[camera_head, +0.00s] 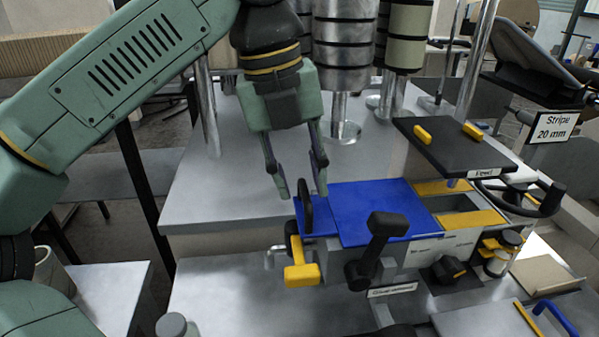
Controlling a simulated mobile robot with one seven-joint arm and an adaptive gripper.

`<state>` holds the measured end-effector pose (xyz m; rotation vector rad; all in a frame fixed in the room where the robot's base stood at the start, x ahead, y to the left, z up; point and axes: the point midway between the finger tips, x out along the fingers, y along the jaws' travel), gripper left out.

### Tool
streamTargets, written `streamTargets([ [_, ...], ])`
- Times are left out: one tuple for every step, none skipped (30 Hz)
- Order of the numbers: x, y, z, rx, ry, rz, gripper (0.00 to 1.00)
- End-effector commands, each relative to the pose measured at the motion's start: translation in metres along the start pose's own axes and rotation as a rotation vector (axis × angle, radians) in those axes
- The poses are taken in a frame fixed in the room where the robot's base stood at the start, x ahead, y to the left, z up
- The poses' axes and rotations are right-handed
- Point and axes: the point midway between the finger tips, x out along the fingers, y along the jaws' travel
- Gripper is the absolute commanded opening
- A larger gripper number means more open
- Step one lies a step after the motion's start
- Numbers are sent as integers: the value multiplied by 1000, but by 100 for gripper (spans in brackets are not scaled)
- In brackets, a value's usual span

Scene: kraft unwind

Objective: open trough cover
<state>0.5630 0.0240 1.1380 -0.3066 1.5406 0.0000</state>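A flat blue cover (371,212) lies level on the machine in the middle of the view; I take it to be the trough cover. A black upright loop handle (305,207) stands at its left end. My gripper (304,192) points down with its two fingers apart and nothing held. In the picture the top of the handle lies between the fingertips. I cannot tell whether the fingers touch it or how far they are in depth. What is under the cover is hidden.
A black lever (384,231) stands in front of the cover, and a yellow-ended handle (302,274) sits at front left. A black "Feed" lid (450,144) with yellow grips is at right. Metal rollers (345,45) stand behind. The grey surface (225,190) to the left is clear.

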Motion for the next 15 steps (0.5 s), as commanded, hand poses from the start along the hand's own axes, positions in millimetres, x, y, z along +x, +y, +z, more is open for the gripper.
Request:
streamTargets([
  [-2,0,0,0,0,0,30],
  [-4,0,0,-1,-1,-1,30],
  [-7,0,0,-1,-1,-1,30],
  [-11,0,0,-1,-2,-1,30],
  [-15,0,0,-2,-2,-1,30],
  [-22,0,0,-2,-3,1,30],
  [-27,0,0,-2,-3,0,30],
  [-32,-1,1,-2,-3,-1,30],
  [-40,0,0,-2,-2,0,30],
  [-45,-1,0,-2,-2,0,30],
  [-50,-1,0,-2,-2,-1,30],
  [-56,0,0,-2,-3,0,30],
  [-60,0,0,-2,-3,1,30],
  [-63,0,0,-2,-2,1,30],
  [-67,0,0,-2,-1,0,30],
])
